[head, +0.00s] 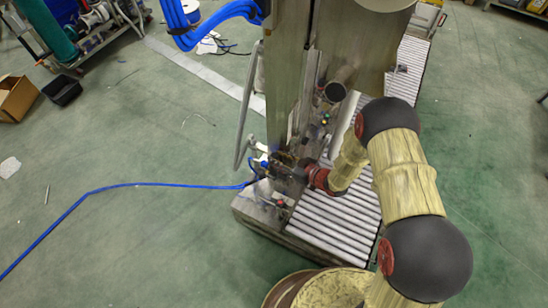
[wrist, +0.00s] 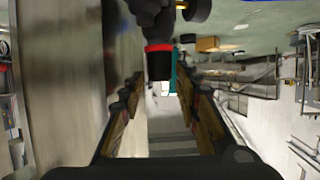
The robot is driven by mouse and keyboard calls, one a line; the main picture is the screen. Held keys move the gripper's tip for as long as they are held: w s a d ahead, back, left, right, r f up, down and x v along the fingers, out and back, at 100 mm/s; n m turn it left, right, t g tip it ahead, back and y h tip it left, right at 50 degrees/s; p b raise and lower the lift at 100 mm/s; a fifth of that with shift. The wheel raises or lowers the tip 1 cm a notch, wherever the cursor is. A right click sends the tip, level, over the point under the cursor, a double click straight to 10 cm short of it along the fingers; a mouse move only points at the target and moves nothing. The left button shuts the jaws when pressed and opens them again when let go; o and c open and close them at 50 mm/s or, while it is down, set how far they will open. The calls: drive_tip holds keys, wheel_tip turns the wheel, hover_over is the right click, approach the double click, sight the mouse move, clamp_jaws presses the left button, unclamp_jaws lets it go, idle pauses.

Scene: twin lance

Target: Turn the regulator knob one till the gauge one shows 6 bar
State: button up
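The regulator knob (wrist: 158,62) is a black cylinder with a red ring in the wrist view, hanging under a dark regulator body at the top centre. My gripper (wrist: 158,88) is open, with one dark, brown-padded finger on each side of the picture. The knob appears in line with the gap, and contact cannot be told. A dark round part with a brassy edge (wrist: 197,10) beside the regulator may be the gauge; its face and reading are not visible. In the head view my gripper (head: 290,170) is low beside the steel machine, and its fingers are hard to make out.
The steel machine column (head: 287,75) stands close to my arm, with a ribbed roller bed (head: 335,222) beside it. A blue hose (head: 130,185) runs over the floor to the machine. The green floor on the left is mostly clear.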

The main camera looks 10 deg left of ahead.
drive_tip(key=shift+b+x, duration=0.35)
drive_tip(key=shift+x, duration=1)
drive_tip(key=shift+r, duration=0.1)
drive_tip(key=shift+c, duration=0.8)
clamp_jaws()
